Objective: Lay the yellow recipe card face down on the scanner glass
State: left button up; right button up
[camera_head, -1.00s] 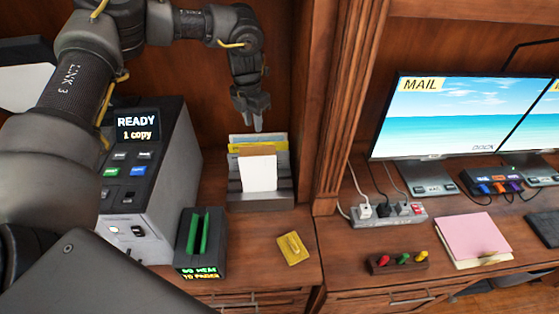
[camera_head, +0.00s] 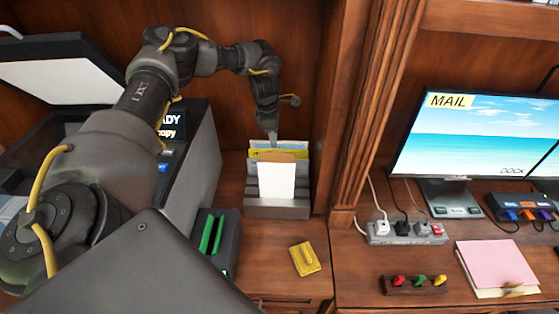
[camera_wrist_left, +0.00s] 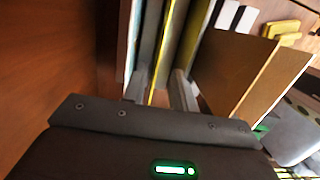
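The yellow recipe card (camera_head: 254,153) stands upright in a grey slotted holder (camera_head: 276,210), mostly hidden by a brown and a white card in front, with a blue one behind. My left gripper (camera_head: 272,137) points down at the top of these cards. In the left wrist view its two fingers (camera_wrist_left: 160,92) are apart, with a thin yellow edge (camera_wrist_left: 158,75) running between them; gaps show on both sides. The scanner's lid (camera_head: 70,70) is raised at the left. The scanner glass is hidden or cut off behind my left arm. My right gripper is out of view.
A dark box with green slots (camera_head: 213,235) and a yellow block (camera_head: 304,259) sit in front of the holder. A wood upright (camera_head: 365,110) stands to its right. Beyond are a power strip (camera_head: 405,234), a monitor (camera_head: 480,135) and pink paper (camera_head: 495,264).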

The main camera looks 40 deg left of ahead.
aim_at(278, 151)
pick_arm(q)
jog(key=shift+w+f, duration=0.1)
jog(key=shift+f, duration=0.7)
jog(key=f, duration=0.1)
jog(key=f+p, duration=0.1)
jog(key=f, duration=0.1)
jog(key=d+f+p, duration=0.1)
jog(key=f, duration=0.1)
jog(key=shift+w, duration=0.4)
jog(key=shift+c, duration=0.5)
grip_shut()
